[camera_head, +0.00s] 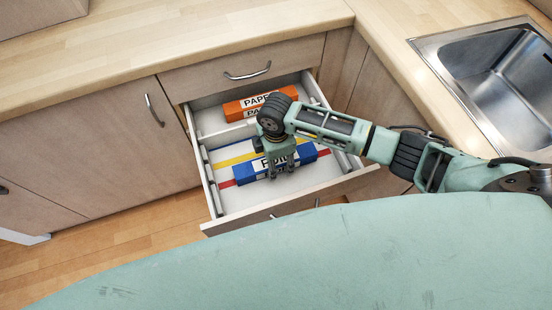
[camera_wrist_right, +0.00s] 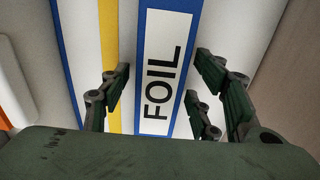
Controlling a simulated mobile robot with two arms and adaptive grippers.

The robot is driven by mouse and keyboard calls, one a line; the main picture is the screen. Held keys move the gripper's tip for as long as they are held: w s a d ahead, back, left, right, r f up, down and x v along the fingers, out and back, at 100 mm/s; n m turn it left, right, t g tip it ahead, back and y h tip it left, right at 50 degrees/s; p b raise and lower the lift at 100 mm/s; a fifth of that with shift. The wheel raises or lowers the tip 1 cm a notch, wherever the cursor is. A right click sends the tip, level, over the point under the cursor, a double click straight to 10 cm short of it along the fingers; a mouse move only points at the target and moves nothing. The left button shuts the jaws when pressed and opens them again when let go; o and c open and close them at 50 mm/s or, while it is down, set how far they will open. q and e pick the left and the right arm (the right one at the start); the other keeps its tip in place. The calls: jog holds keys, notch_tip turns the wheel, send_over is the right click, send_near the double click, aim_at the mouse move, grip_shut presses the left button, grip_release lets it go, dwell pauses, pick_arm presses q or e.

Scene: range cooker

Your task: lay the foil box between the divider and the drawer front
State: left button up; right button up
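The blue foil box (camera_head: 244,174) lies in the open drawer, in the compartment between the white divider (camera_head: 226,136) and the drawer front (camera_head: 262,212). Its white FOIL label (camera_wrist_right: 163,75) faces up in the wrist view. My right gripper (camera_head: 281,172) is over the box and hides part of it. In the wrist view, its fingers (camera_wrist_right: 160,85) stand apart on either side of the box, with a visible gap at the left. Whether the box's underside rests fully on the drawer floor is hidden. My left gripper is not in view.
An orange box marked PAPER (camera_head: 236,108) lies in the rear compartment. Yellow, red and blue stripes show beside the foil box. The wooden counter (camera_head: 180,40) is clear behind the drawer; a steel sink (camera_head: 500,80) is at the right.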

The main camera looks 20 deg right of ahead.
notch_tip(320, 180, up, 12)
jog(key=p, duration=0.1)
jog(key=shift+r, duration=0.2)
dwell(0.4)
dwell(0.4)
